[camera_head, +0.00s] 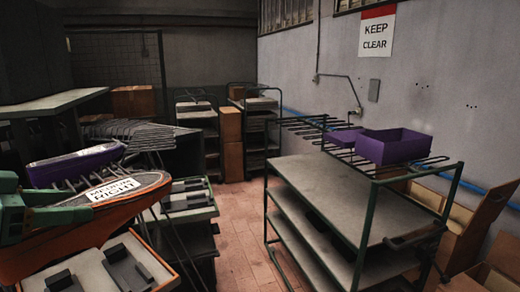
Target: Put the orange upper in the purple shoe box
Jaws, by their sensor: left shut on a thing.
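The orange upper (100,222) is large in the left foreground, with a white label on top whose lower word reads RIGHT. My left gripper (50,214), green, comes in from the left edge and is shut on the upper, above a pale tray. The purple shoe box (397,148) stands open-topped on the rack bars at the right, far from the gripper. A flatter purple piece (342,138) lies just left of it. My right gripper does not show.
A pale tray with dark blocks (128,262) is below. A green-framed shelf cart (335,190) stands under the shoe box. Cardboard boxes (470,222) are at the right. Brick floor (240,250) is clear between.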

